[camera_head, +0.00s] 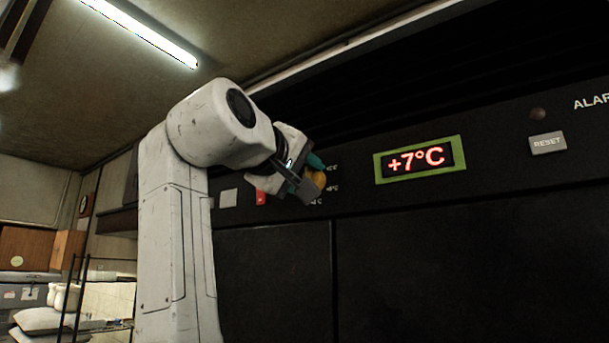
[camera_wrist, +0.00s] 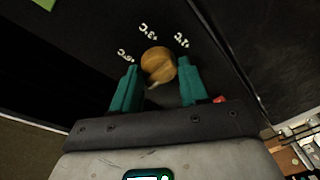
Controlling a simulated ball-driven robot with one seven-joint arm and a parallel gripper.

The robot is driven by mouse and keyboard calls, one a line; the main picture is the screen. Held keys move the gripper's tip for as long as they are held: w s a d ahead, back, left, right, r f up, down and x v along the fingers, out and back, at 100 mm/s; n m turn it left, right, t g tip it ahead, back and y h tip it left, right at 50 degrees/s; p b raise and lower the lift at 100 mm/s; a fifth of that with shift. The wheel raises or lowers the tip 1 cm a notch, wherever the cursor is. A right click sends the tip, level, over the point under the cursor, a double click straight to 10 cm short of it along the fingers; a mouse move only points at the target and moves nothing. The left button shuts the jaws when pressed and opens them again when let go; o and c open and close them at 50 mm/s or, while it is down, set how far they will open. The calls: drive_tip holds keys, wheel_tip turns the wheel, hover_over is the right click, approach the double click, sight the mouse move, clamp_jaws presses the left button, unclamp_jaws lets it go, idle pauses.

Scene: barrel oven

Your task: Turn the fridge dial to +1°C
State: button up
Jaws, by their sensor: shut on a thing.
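The fridge dial (camera_head: 318,180) is a round orange-yellow knob on the dark panel, partly hidden by my gripper (camera_head: 308,178) in the head view. In the wrist view the dial (camera_wrist: 157,64) sits between the two teal fingers of my gripper (camera_wrist: 158,72), which is shut on it. Small white temperature labels (camera_wrist: 148,31) surround the dial, upside down there and hard to read in full. The display (camera_head: 416,160), framed in green to the right of the dial, shows +7°C in red.
A red switch (camera_head: 261,198) and a pale square button (camera_head: 228,198) lie left of the dial. A grey RESET button (camera_head: 547,143) and a dark round lamp (camera_head: 537,114) are at the right. A shelf rack (camera_head: 78,295) stands far left.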

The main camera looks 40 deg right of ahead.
drive_tip(key=shift+c, duration=0.9)
drive_tip(key=m+p, duration=0.1)
drive_tip(key=m, duration=0.3)
drive_tip(key=shift+m+h, duration=0.3)
drive_tip(key=shift+m, duration=0.1)
drive_tip(key=shift+w+f+m+g+p, duration=0.1)
drive_tip(key=shift+m+g+p, duration=0.7)
drive_tip(key=shift+m, duration=4.9)
drive_tip(key=shift+w+f+m+g+p, duration=0.1)
drive_tip(key=shift+m+g+p, duration=0.7)
drive_tip(key=shift+m, duration=4.9)
drive_tip(key=shift+w+f+m+g+p, duration=0.1)
drive_tip(key=shift+m+g+p, duration=0.65)
drive_tip(key=shift+m, duration=4.95)
